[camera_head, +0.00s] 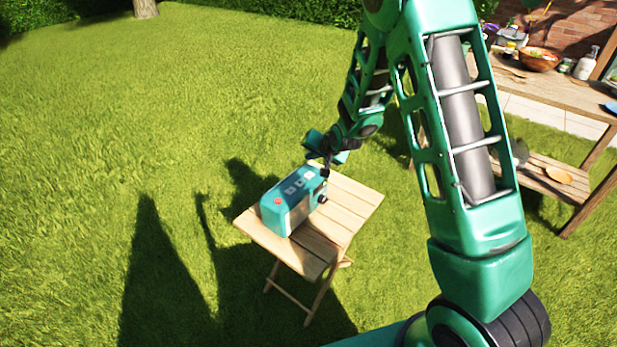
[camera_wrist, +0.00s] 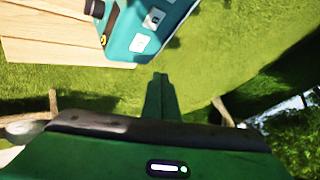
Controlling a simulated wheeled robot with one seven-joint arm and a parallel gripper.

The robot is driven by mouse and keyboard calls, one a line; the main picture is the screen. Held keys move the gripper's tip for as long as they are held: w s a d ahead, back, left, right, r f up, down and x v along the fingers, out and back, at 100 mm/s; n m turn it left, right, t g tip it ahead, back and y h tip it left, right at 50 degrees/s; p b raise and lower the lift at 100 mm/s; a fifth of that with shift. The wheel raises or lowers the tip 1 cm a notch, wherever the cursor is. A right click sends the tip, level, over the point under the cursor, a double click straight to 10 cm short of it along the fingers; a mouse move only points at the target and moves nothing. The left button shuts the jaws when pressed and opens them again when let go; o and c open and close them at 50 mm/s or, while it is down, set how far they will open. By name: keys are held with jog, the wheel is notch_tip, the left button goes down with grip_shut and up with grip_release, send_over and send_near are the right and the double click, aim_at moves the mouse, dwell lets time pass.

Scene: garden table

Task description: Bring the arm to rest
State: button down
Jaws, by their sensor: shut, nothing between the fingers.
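My arm reaches down over a small wooden slatted table (camera_head: 345,215). My gripper (camera_head: 325,168) is at the far right end of a teal box-shaped device (camera_head: 283,213) on that table. In the head view it overlaps the device's far end, and I cannot tell whether they touch. In the wrist view the fingers of my gripper (camera_wrist: 160,77) are together with nothing between them. They point toward the edge of the device (camera_wrist: 125,38), with a small strip of grass showing between. The device stands upright, with a red button, pale panels on top and dark knobs on its side.
A larger wooden table (camera_head: 560,93) at the right holds a wooden bowl (camera_head: 538,60), a white bottle (camera_head: 586,63) and several other items. Its lower shelf (camera_head: 540,178) also carries things. Open lawn (camera_head: 110,150) lies to the left, with a hedge behind.

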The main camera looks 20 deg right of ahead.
dwell(0.3)
jog(key=s+d+r+g+h, duration=0.1)
jog(key=s+d+r+g, duration=0.1)
jog(key=s+d+r, duration=0.55)
jog(key=s+d+r+g+h, duration=0.2)
jog(key=s+d+r, duration=0.2)
jog(key=s+d, duration=0.6)
jog(key=s+r+g, duration=0.2)
jog(key=s+r, duration=0.1)
jog(key=s, duration=1.2)
jog(key=s+r+g+y, duration=0.1)
jog(key=s+r+g, duration=0.2)
jog(key=s, duration=1.3)
jog(key=shift+s, duration=0.15)
jog(key=shift+a, duration=0.1)
